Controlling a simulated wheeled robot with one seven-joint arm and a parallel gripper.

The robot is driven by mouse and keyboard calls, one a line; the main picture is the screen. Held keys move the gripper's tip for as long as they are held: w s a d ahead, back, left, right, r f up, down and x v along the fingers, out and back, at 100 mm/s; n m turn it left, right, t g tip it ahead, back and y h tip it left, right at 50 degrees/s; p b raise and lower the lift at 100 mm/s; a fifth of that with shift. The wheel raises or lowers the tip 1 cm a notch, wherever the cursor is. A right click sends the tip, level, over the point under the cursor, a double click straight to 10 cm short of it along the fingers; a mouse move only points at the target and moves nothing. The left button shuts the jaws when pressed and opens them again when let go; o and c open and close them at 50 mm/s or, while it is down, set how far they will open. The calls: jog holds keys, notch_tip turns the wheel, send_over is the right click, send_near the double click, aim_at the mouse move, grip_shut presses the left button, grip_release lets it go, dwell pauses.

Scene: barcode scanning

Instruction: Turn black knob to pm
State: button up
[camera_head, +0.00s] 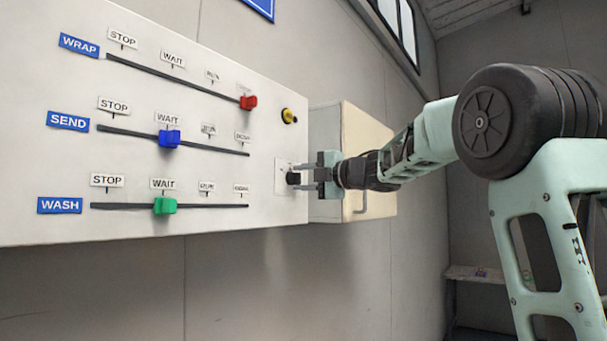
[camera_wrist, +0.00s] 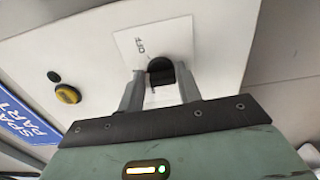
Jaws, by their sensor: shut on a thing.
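The black knob (camera_head: 292,178) sits on a small white plate (camera_head: 281,172) at the lower right of the panel. The wrist view shows the knob (camera_wrist: 159,68) too, dark and rounded, between the two grey fingers. My gripper (camera_head: 309,181) reaches in from the right and is shut on the knob. In the wrist view my gripper (camera_wrist: 160,82) has one finger on each side of it. A small marking (camera_wrist: 139,46) shows on the plate near the knob, too small to read surely. I cannot tell where the knob points.
The panel (camera_head: 230,70) carries red (camera_head: 248,102), blue (camera_head: 169,138) and green (camera_head: 165,205) sliders to the left. A yellow button (camera_head: 288,116) sits above the knob. A cream cabinet (camera_head: 368,150) with a handle is just right of the panel, close behind my gripper.

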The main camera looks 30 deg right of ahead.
jog(key=shift+d, duration=0.1)
dwell(0.3)
jog(key=o, duration=0.9)
jog(key=shift+o, duration=0.2)
jog(key=shift+s, duration=0.1)
jog(key=b+v, duration=0.6)
jog(key=v, duration=1.1)
